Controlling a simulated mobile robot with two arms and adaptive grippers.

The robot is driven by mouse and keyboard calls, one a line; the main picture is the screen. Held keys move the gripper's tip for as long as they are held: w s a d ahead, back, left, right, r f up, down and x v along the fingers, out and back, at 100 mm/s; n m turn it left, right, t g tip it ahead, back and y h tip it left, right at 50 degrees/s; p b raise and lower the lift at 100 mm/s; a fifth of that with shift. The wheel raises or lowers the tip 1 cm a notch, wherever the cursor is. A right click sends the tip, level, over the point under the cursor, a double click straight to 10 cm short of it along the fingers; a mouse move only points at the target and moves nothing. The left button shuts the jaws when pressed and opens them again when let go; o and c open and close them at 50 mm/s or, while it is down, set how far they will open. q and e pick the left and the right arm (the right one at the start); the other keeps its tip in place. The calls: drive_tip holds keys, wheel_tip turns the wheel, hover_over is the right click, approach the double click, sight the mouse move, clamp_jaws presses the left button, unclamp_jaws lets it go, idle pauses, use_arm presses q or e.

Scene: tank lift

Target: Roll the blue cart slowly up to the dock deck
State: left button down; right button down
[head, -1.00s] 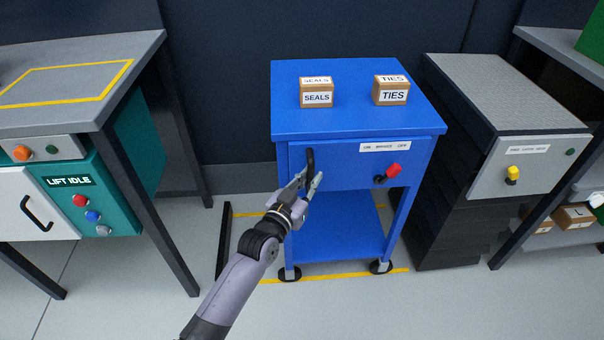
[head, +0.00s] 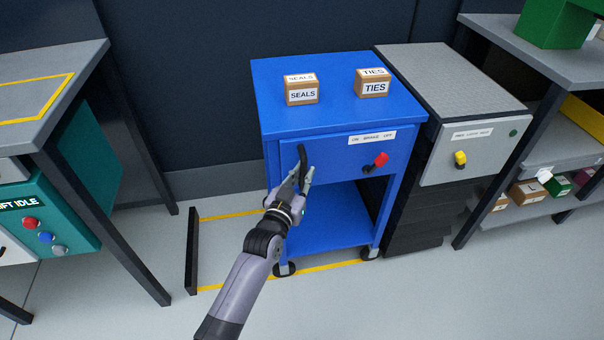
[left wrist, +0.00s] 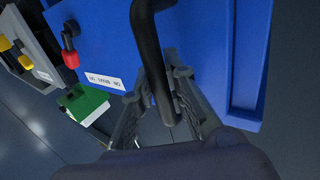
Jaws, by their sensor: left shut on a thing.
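The blue cart (head: 330,108) stands upright on its casters, with a SEALS box (head: 302,92) and a TIES box (head: 373,84) on its top. My left gripper (head: 302,176) is shut on the cart's black handle (head: 301,158), and the left wrist view shows the handle (left wrist: 150,50) between its fingers. The red brake knob (head: 381,159) is on the cart's front, by the right end of the brake label. The grey dock deck (head: 455,85) is right of the cart, with a yellow knob (head: 460,158). The cart's right side is close against the dock. My right gripper is not in view.
A yellow floor outline (head: 235,215) and a black bar (head: 192,250) lie left of the cart. A grey bench (head: 75,85) with a teal lift panel (head: 65,215) stands at left. Shelving (head: 565,150) with boxes is at right. The floor in front is clear.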

use_arm(q)
drive_tip(key=shift+d, duration=0.25)
drive_tip(key=c, duration=1.6)
unclamp_jaws()
drive_tip(key=shift+d, duration=0.15)
drive_tip(key=shift+o, duration=0.2)
drive_tip(key=shift+s+a+f, duration=0.1)
drive_tip(key=shift+s+a, duration=0.2)
drive_tip(key=shift+s, duration=0.15)
drive_tip(key=v, duration=1.1)
